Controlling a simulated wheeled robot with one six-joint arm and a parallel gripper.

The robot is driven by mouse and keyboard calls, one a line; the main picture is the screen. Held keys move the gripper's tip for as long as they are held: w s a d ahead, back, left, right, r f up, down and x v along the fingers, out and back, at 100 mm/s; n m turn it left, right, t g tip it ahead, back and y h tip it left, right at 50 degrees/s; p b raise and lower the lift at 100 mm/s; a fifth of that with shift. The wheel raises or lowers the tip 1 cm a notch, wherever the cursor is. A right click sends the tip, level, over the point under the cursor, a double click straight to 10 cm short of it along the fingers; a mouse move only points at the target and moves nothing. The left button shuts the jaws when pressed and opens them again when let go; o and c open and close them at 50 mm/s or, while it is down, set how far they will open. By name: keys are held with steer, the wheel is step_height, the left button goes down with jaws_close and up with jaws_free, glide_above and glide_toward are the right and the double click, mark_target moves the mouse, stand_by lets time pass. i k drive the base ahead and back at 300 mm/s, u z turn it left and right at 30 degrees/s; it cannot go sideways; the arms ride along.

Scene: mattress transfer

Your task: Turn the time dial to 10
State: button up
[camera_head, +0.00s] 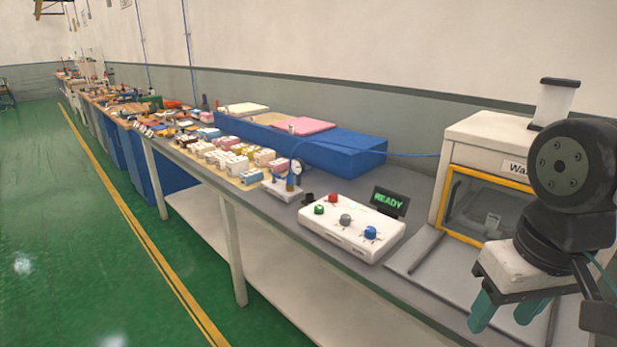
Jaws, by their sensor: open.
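A white control box (345,230) sits on the bench, right of the middle. Its top carries a green knob (319,209), a red knob (333,197), a grey knob (346,219) and a blue knob (370,232). Their markings are too small to read, so I cannot tell which is the time dial or where it points. A small dark display (390,201) behind the box reads READY in green. My gripper (508,312) hangs at the lower right with its teal fingers apart and empty, well clear of the box.
A white cabinet (490,135) with a yellow-framed window, its label partly hidden by my arm, stands right of the box. A blue slab (340,158), several small white and pink blocks (225,155) and a small gauge stand (285,188) lie left. The green floor before the bench is clear.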

mark_target(344, 219)
steer(key=u, duration=0.3)
steer(key=k, duration=0.5)
steer(key=u, duration=1.3)
steer(key=i, duration=0.7)
steer(key=z, duration=0.75)
steer(key=i, duration=0.8)
steer(key=z, duration=0.8)
